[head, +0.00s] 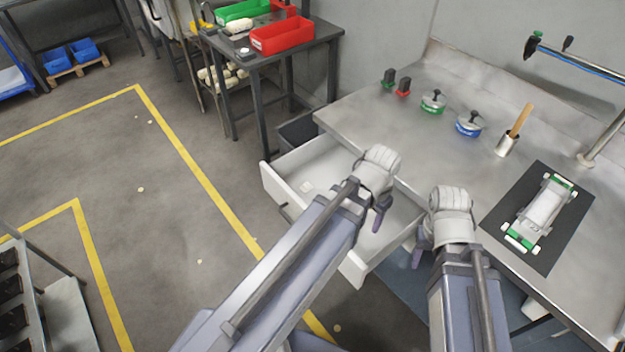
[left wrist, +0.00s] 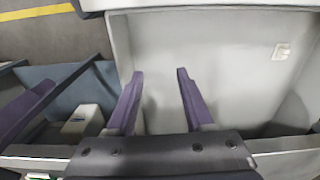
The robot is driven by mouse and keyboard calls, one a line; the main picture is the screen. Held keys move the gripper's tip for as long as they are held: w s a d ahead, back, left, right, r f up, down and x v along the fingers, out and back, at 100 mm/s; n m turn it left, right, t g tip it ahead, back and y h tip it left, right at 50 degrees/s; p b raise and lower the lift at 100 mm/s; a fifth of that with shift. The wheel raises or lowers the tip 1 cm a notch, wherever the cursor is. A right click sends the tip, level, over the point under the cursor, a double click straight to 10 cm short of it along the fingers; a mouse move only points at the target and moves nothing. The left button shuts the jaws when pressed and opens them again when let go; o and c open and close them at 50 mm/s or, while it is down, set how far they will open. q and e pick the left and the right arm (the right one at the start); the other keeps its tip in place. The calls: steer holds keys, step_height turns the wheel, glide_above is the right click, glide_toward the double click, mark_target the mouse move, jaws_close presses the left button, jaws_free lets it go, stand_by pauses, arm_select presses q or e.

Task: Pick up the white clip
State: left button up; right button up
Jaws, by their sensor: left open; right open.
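The white clip (head: 307,187) is a small pale piece lying on the floor of the open white drawer (head: 283,170), towards its left end in the head view. It also shows in the left wrist view (left wrist: 281,52) at the upper right, apart from my gripper. My left gripper (head: 379,213) is over the drawer, to the right of the clip in the head view. Its two purple fingers (left wrist: 158,76) are spread with nothing between them. My right gripper (head: 418,256) is beside the drawer's right end, and its fingers are partly hidden by the wrist.
Red bins (head: 282,36) stand on a side table. The drawer walls surround the clip.

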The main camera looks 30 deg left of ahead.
arm_select(q)
steer(key=w+a+f+b, duration=0.2)
steer(key=w+a, duration=0.3)
steer(key=t+h+b, duration=0.2)
steer(key=t+b, duration=0.2)
steer(key=b, duration=0.1)
glide_toward(306, 184)
steer(key=shift+m, duration=0.3)
steer(key=b+x, duration=0.7)
steer(key=x, duration=0.1)
steer(key=shift+w+f, duration=0.2)
steer(key=shift+f, duration=0.15)
steer(key=shift+r, duration=0.1)
steer(key=shift+c, duration=0.4)
jaws_close()
